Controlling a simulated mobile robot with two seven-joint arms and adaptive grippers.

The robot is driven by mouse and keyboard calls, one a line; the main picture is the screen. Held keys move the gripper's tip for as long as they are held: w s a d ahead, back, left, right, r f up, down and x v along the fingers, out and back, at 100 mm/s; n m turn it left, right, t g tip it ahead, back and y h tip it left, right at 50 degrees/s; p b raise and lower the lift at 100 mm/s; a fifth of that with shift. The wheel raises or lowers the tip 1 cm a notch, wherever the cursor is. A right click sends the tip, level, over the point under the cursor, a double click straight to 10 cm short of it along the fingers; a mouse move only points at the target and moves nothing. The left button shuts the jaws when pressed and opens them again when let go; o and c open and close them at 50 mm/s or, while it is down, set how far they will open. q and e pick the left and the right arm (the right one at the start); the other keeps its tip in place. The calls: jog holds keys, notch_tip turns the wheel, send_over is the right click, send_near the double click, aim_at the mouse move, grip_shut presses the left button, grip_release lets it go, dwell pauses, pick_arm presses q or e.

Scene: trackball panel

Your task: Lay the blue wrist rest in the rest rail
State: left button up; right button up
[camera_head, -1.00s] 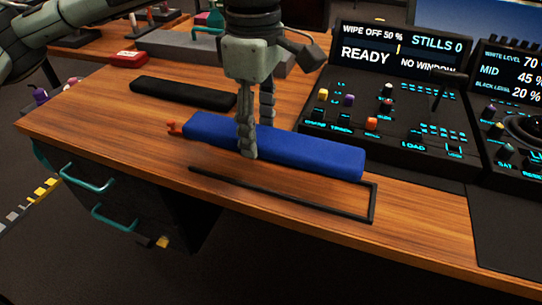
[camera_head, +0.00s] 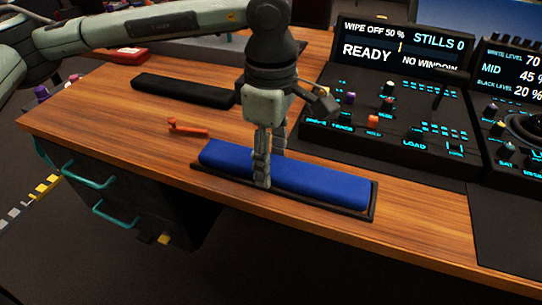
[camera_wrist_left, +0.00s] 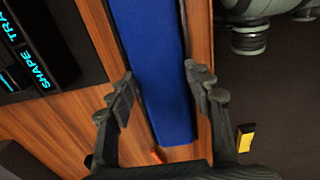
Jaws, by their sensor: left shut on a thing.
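The blue wrist rest (camera_head: 318,186) lies lengthwise over the black rest rail (camera_head: 340,211), its long sides roughly parallel to the rail. The rail's front edge and right end show around it. I cannot tell whether the rest touches the bottom of the rail. My left gripper (camera_head: 269,168) points down and is shut on the blue wrist rest, left of its middle. In the left wrist view one finger stands on each side of the rest (camera_wrist_left: 155,60), with strips of the dark rail (camera_wrist_left: 183,22) beside it. My right gripper is not in view.
A small orange-red object (camera_head: 188,128) lies on the wood behind the rest's left end. A black bar (camera_head: 182,91) lies farther back. The control panel (camera_head: 385,125) with knobs stands behind the rest. The desk's front edge is close to the rail.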

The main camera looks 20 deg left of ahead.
aim_at(271, 164)
pick_arm(q)
jog(key=shift+f, duration=0.2)
jog(key=o, duration=1.3)
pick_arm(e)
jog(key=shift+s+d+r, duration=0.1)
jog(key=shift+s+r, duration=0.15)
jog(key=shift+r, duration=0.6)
pick_arm(q)
jog(key=shift+r, duration=1.05)
notch_tip(271, 164, up, 10)
jog(key=shift+r, duration=0.25)
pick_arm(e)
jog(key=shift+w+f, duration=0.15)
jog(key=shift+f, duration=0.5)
